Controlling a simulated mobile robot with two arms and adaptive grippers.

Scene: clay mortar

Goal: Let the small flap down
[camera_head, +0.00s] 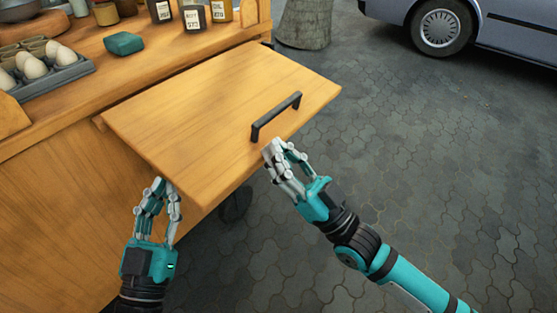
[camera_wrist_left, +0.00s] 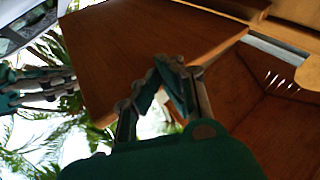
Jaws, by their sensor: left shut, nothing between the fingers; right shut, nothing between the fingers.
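The small flap (camera_head: 215,110) is a wooden board with a black bar handle (camera_head: 277,117). It sticks out from the side of the cart, roughly level. My left gripper (camera_head: 164,188) is shut and empty at the flap's near left corner, its fingertips partly hidden at the edge. In the left wrist view the flap's underside (camera_wrist_left: 150,40) is above the closed fingers (camera_wrist_left: 178,68); whether they touch it I cannot tell. My right gripper (camera_head: 275,150) is shut and empty beside the flap's outer edge, close to the handle but not around it.
The cart's counter (camera_head: 100,68) carries a tray of eggs (camera_head: 45,72), a teal block (camera_head: 124,43) and several jars (camera_head: 193,18). The paving (camera_head: 420,150) at right is open.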

